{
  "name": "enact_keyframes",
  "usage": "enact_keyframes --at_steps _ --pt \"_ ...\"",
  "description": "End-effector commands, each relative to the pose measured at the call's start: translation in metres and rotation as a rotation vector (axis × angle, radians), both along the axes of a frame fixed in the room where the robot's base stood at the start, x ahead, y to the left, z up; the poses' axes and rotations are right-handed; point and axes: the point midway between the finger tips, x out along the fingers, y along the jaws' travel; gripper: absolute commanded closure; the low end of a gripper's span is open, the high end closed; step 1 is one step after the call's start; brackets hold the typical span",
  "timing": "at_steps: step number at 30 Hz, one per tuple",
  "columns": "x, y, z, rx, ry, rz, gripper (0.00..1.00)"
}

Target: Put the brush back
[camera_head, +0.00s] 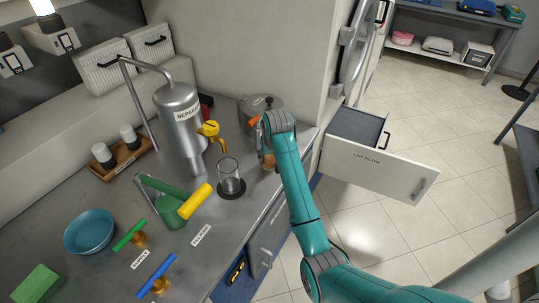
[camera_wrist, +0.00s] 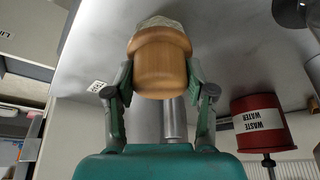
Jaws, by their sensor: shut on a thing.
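My gripper (camera_wrist: 160,82) is shut on the brush (camera_wrist: 160,70), a round wooden piece with a pale, bristle-like end at the top of the wrist view. The two fingers press on its sides. In the head view my gripper (camera_head: 262,143) is near the counter's right edge, behind the glass beaker, and a tan part of the brush (camera_head: 268,160) shows below it. My arm hides part of this area. I cannot tell from the head view whether the brush touches the counter.
A separator tank (camera_head: 180,125), a glass beaker (camera_head: 230,178) and a steel pot (camera_head: 262,104) stand close by. A red waste water container (camera_wrist: 260,122) shows in the wrist view. A lint filter drawer (camera_head: 375,165) stands open at the right. A teal bowl (camera_head: 90,232) is at the left.

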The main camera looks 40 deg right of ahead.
Motion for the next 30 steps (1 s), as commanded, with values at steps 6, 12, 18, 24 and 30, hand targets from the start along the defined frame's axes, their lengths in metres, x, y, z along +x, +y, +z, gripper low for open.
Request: enact_keyframes --at_steps 6,12,18,24,30 --pt "0.0 0.0 0.0 0.0 0.0 0.0 0.21" --pt "0.0 0.0 0.0 0.0 0.0 0.0 0.21" --pt "-0.003 0.002 0.014 -0.001 -0.002 0.0 0.21" --pt "-0.016 0.008 0.049 -0.002 -0.004 0.0 0.21" --pt "-0.03 0.014 0.084 -0.001 -0.003 0.0 0.21"
